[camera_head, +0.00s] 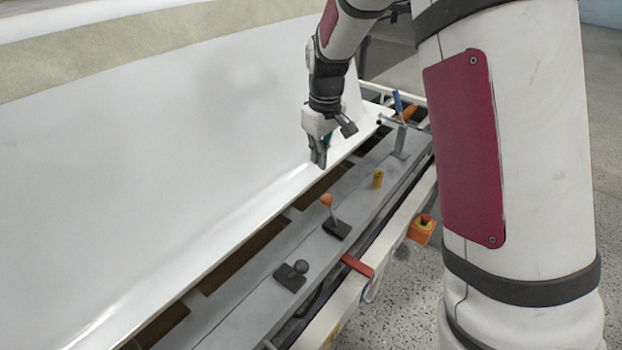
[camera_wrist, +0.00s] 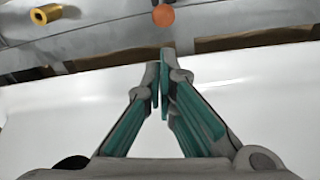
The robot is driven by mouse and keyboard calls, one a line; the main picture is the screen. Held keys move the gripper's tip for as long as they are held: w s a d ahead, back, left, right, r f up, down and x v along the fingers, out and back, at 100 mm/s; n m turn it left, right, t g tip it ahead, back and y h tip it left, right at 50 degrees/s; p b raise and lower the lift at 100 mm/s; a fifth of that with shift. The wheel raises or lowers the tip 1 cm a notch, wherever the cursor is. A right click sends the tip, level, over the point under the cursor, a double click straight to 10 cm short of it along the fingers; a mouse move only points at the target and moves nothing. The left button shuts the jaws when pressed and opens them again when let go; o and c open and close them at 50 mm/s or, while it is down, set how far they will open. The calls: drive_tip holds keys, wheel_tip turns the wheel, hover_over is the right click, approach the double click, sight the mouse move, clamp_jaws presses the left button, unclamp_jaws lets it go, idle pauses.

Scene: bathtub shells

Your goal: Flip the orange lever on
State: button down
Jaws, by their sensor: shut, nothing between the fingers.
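The orange lever (camera_head: 328,204) stands on a dark base on the grey rail, its round orange knob on top of a short stem. In the wrist view the orange knob (camera_wrist: 163,15) shows near the top edge, just beyond the fingertips. My gripper (camera_head: 318,163) is shut and empty, pointing down above the edge of the white tub shell, up and slightly left of the lever in the head view. Its teal-lined fingers (camera_wrist: 160,68) meet in the wrist view and do not touch the knob. The lever's stem is hardly visible there.
A yellow cylinder (camera_head: 377,179) and a dark lever with a ball knob (camera_head: 300,267) sit on the grey rail (camera_head: 252,296). A blue-handled lever (camera_head: 398,104) is farther back. The white shell (camera_head: 150,150) fills the left.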

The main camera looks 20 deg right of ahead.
drive_tip(key=shift+w+f, duration=0.2)
drive_tip(key=shift+w, duration=0.05)
wheel_tip(320, 180, down, 10)
drive_tip(key=w+b, duration=0.1)
drive_tip(key=b, duration=0.1)
drive_tip(key=shift+b, duration=0.3)
drive_tip(key=shift+s+d+r+b, duration=0.1)
drive_tip(key=shift+b, duration=0.3)
drive_tip(key=shift+s+r+t, duration=0.1)
drive_tip(key=shift+r+t, duration=0.05)
drive_tip(key=shift+t, duration=0.25)
